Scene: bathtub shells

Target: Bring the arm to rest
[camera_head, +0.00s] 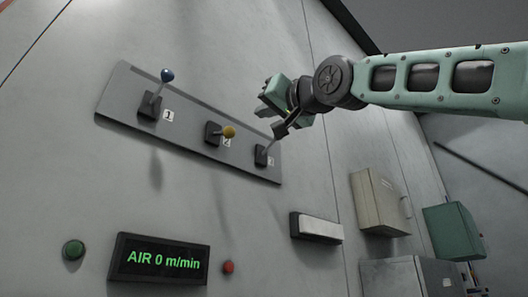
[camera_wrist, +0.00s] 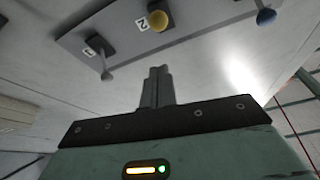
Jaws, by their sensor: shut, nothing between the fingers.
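My gripper (camera_head: 281,129) is beside the right end of the grey lever panel (camera_head: 193,128), near lever 3 (camera_head: 269,148). In the wrist view my gripper's fingers (camera_wrist: 157,85) are together with nothing between them. The blue-knobbed lever (camera_head: 157,92) is marked 1 and the yellow-knobbed lever (camera_head: 220,133) is marked 2. The wrist view shows the yellow knob (camera_wrist: 158,20), the blue knob (camera_wrist: 266,17) and a third, greyish lever (camera_wrist: 104,62), apart from the fingers in the picture.
A display (camera_head: 160,259) reads AIR 0 m/min, between a green button (camera_head: 73,249) and a red one (camera_head: 229,267). A white box (camera_head: 316,227), a beige cabinet (camera_head: 379,201) and a green box (camera_head: 453,231) are at the lower right. Bare wall surrounds the panel.

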